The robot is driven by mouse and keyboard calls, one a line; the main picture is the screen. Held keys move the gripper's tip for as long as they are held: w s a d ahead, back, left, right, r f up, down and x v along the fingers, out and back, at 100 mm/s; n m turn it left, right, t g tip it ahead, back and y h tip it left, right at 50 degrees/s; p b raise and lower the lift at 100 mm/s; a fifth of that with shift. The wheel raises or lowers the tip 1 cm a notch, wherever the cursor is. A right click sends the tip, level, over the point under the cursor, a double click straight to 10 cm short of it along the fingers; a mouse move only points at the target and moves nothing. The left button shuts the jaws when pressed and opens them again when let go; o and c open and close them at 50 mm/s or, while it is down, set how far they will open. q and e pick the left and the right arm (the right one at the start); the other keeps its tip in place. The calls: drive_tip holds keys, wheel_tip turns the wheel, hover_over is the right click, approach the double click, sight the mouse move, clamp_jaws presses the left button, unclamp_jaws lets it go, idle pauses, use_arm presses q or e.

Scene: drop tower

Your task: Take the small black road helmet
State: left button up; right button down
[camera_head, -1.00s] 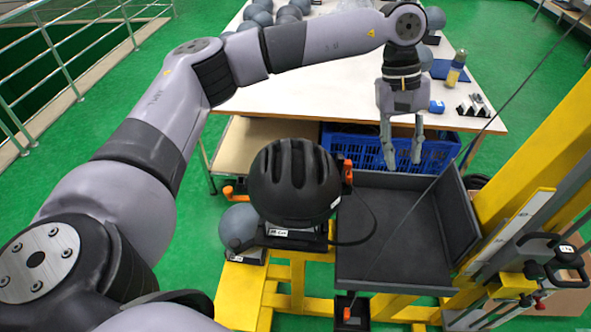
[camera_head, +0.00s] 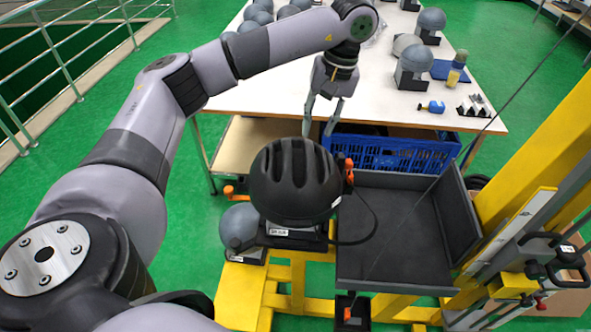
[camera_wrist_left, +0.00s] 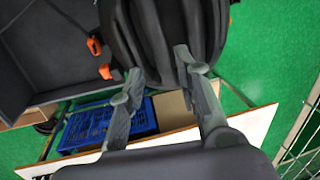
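The black vented helmet (camera_head: 294,181) sits upright on a labelled black base on the yellow drop-tower frame, in the middle of the head view. It also fills the top middle of the left wrist view (camera_wrist_left: 165,30). My left gripper (camera_head: 318,132) is open and points down, at or just behind the helmet's far top side. In the left wrist view its two fingers (camera_wrist_left: 157,62) are spread, with the helmet's dark shell beyond and between them. I cannot tell whether a fingertip touches the shell. My right gripper is in neither view.
A grey tray (camera_head: 385,235) with raised walls stands right of the helmet. A blue crate (camera_head: 392,154) is under the white table (camera_head: 290,95). Orange clamps (camera_head: 348,170) and a black cable lie close to the helmet. A grey headform (camera_head: 240,226) sits lower left.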

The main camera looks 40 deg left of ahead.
sight(310, 148)
use_arm(q)
drive_tip(key=shift+x, duration=1.55)
drive_tip(key=p+x, duration=0.2)
drive_tip(key=x, duration=0.1)
drive_tip(key=shift+w+a, duration=0.15)
drive_tip(key=shift+a+f, duration=0.1)
drive_tip(key=shift+f, duration=0.35)
clamp_jaws()
